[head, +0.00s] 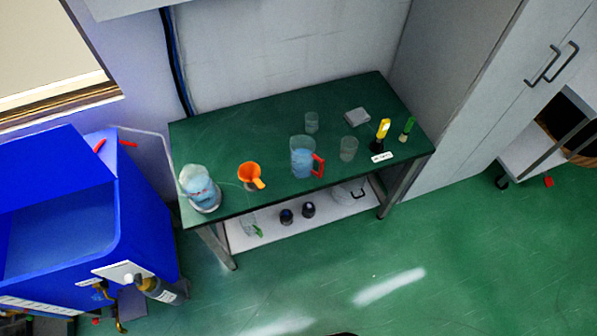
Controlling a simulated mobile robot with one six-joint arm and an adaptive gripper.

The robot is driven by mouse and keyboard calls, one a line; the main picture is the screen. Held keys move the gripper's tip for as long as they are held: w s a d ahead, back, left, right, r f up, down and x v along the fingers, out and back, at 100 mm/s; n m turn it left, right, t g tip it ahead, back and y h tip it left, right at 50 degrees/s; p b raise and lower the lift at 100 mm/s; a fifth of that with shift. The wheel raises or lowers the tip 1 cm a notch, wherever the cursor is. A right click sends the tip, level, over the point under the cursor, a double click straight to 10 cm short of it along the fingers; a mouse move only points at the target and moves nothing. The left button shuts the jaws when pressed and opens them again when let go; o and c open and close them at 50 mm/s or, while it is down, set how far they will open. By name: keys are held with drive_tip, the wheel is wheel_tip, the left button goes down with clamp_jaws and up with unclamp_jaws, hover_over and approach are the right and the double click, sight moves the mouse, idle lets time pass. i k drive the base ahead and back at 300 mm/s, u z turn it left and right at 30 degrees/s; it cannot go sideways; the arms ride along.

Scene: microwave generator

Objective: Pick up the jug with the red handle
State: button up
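The jug (302,157) is clear with bluish contents and stands upright on the green table (230,138), near the middle. Its red handle (318,166) is on its right side and faces right and toward the front edge. My gripper is not in the head view, so its state cannot be seen. Nothing touches or covers the jug in this view.
An orange funnel-like cup (251,175) and a clear container with blue contents (199,188) stand left of the jug. Two clear glasses (348,148) (312,121) are close by. Small bottles (381,134) stand right. A blue machine (80,215) flanks the table; the floor in front is clear.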

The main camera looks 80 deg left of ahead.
sight(308, 162)
drive_tip(key=k, duration=2.4)
drive_tip(key=u, duration=1)
drive_tip(key=i, duration=0.95)
drive_tip(key=z, duration=0.1)
